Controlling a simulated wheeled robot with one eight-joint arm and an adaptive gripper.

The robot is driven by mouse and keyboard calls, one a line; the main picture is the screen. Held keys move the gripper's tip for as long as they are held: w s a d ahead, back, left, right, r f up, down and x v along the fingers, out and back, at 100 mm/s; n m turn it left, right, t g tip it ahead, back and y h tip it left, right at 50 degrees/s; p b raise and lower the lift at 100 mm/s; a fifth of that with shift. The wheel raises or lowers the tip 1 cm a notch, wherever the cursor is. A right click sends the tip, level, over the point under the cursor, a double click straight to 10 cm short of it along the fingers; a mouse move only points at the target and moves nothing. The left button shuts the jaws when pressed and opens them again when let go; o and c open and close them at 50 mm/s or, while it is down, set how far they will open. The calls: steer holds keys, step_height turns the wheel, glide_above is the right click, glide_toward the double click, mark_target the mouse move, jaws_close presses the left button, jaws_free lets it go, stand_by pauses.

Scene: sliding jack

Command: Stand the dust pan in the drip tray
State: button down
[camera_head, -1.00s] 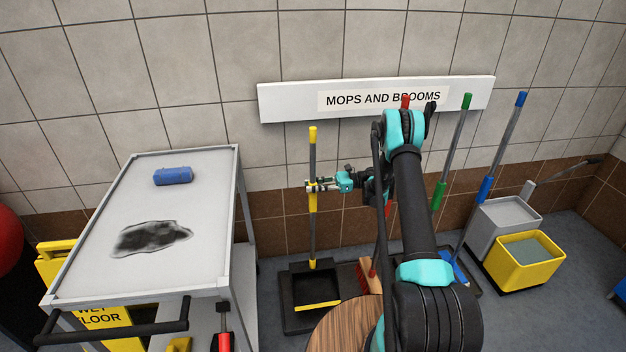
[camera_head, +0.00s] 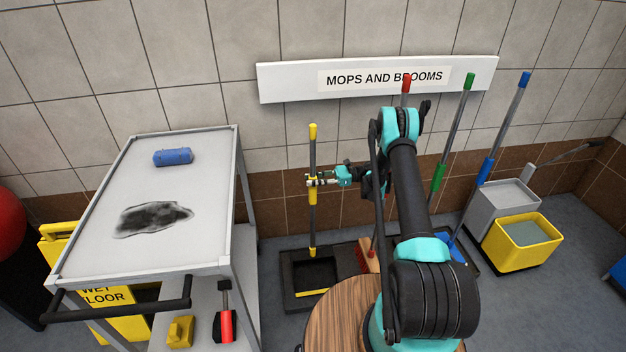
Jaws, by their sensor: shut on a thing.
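The dust pan has a black scoop (camera_head: 316,271) with a yellow front lip and an upright grey and yellow handle (camera_head: 313,220). My gripper (camera_head: 313,182) is shut on the handle at its upper yellow grip, reaching from the right. The drip tray (camera_head: 289,285) is a low black tray on the floor against the wall. The scoop appears within the tray's left part. I cannot tell whether its underside touches the tray floor. My arm hides the tray's middle.
A red-handled broom (camera_head: 364,254) stands just right of the pan. Green (camera_head: 438,177) and blue (camera_head: 484,172) handles lean farther right. A grey trolley (camera_head: 233,180) stands left, a round wooden top (camera_head: 335,325) in front, a yellow bucket (camera_head: 525,246) at right.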

steer(key=shift+f, duration=0.5)
stand_by(1.1)
steer(key=c, duration=1.2)
jaws_free()
steer(key=shift+o, duration=0.2)
